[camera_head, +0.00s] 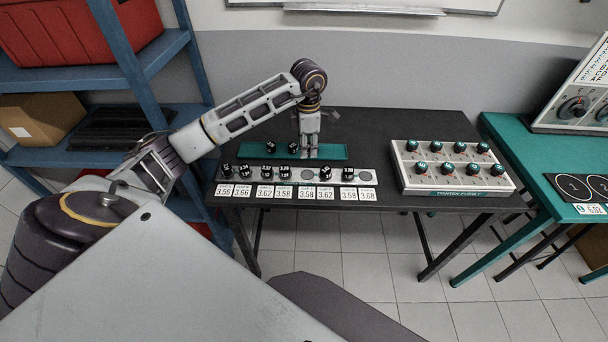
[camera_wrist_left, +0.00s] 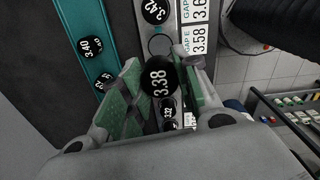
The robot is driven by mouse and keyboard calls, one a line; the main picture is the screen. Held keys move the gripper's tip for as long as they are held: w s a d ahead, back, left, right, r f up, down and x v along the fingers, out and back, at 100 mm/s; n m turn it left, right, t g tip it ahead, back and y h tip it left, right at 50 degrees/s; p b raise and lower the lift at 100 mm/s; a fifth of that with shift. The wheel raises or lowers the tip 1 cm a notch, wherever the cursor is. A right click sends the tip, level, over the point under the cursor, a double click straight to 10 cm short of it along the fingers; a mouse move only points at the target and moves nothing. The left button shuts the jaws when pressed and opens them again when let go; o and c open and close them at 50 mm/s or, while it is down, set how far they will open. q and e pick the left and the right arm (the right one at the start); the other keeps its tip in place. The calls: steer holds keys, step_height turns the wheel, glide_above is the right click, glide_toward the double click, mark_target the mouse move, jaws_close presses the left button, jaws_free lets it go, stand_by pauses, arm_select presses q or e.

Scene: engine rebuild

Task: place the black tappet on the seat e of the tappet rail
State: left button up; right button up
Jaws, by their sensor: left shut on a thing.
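My left gripper (camera_head: 309,155) is shut on a black tappet (camera_wrist_left: 158,78) marked 3.38. The gripper is over the front edge of the teal tray, just behind the tappet rail (camera_head: 214,190). Seat e (camera_head: 307,174) is an empty round seat on the rail. It also shows in the left wrist view (camera_wrist_left: 160,45), beside the label "GAP E 3.58" and apart from the held tappet. My right gripper is not in view.
Other black tappets (camera_head: 267,171) stand on the rail on both sides of seat e; the rightmost seat (camera_head: 364,177) is empty. Two tappets (camera_head: 271,147) stand on the teal tray (camera_head: 335,152). A white box with knobs (camera_head: 455,180) is at the right of the black table (camera_head: 365,123).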

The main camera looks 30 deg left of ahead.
mark_target(307, 175)
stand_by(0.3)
arm_select(q)
steer(key=shift+f, duration=0.1)
steer(key=shift+f, duration=0.55)
step_height(307, 175, down, 4)
steer(key=shift+f+p, duration=0.1)
steer(key=shift+p, duration=0.35)
steer(key=shift+f, duration=0.35)
steer(key=shift+f, duration=0.15)
steer(key=shift+f+p, duration=0.3)
steer(key=shift+f, duration=1.4)
